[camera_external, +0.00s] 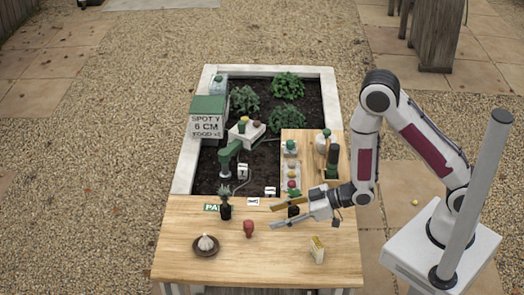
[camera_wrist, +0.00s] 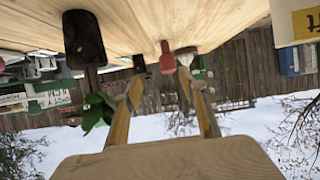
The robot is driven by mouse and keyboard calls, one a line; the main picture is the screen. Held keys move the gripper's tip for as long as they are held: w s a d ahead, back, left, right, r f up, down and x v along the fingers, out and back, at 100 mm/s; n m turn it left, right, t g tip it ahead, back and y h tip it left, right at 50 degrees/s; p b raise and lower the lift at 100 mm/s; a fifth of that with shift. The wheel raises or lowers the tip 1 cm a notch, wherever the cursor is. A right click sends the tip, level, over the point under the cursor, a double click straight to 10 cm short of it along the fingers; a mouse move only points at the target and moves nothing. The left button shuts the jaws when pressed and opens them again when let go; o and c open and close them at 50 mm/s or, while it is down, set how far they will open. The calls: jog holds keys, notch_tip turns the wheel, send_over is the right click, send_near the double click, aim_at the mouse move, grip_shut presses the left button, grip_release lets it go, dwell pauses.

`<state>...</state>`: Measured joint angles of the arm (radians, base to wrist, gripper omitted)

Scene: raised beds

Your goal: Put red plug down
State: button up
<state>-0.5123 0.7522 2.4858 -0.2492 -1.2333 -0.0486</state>
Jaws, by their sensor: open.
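The red plug (camera_external: 248,228) stands on the front wooden table, a little left of its middle. It also shows in the wrist view (camera_wrist: 167,57), where the picture is upside down and the plug appears beyond the fingertips, between them. My gripper (camera_external: 273,217) reaches in from the right, low over the table, its two long fingers spread apart. In the wrist view its fingers (camera_wrist: 160,82) are apart with nothing held between them. The plug stands clear to the left of the fingertips and appears free of them.
A dark bottle (camera_external: 226,208) and a brown saucer (camera_external: 206,250) with a pale bulb stand left of the plug. A yellow-and-white box (camera_external: 317,249) stands front right. A black object (camera_external: 293,211) is beside my fingers. The table's front middle is clear.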

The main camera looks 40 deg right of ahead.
aim_at(248, 231)
jog(key=shift+s+a+f+y, duration=0.15)
jog(key=shift+s+a+f, duration=0.1)
jog(key=shift+f, duration=0.2)
jog(key=shift+s+a+f+y, duration=0.15)
jog(key=shift+s+f, duration=0.1)
jog(key=shift+f, duration=0.15)
jog(key=shift+x, duration=1.3)
jog(key=shift+r, duration=0.1)
jog(key=shift+w+a, duration=1.15)
jog(key=shift+a, duration=0.2)
jog(key=shift+x, duration=0.95)
jog(key=c, duration=1.2)
jog(key=shift+o, duration=0.2)
jog(key=shift+r, duration=0.1)
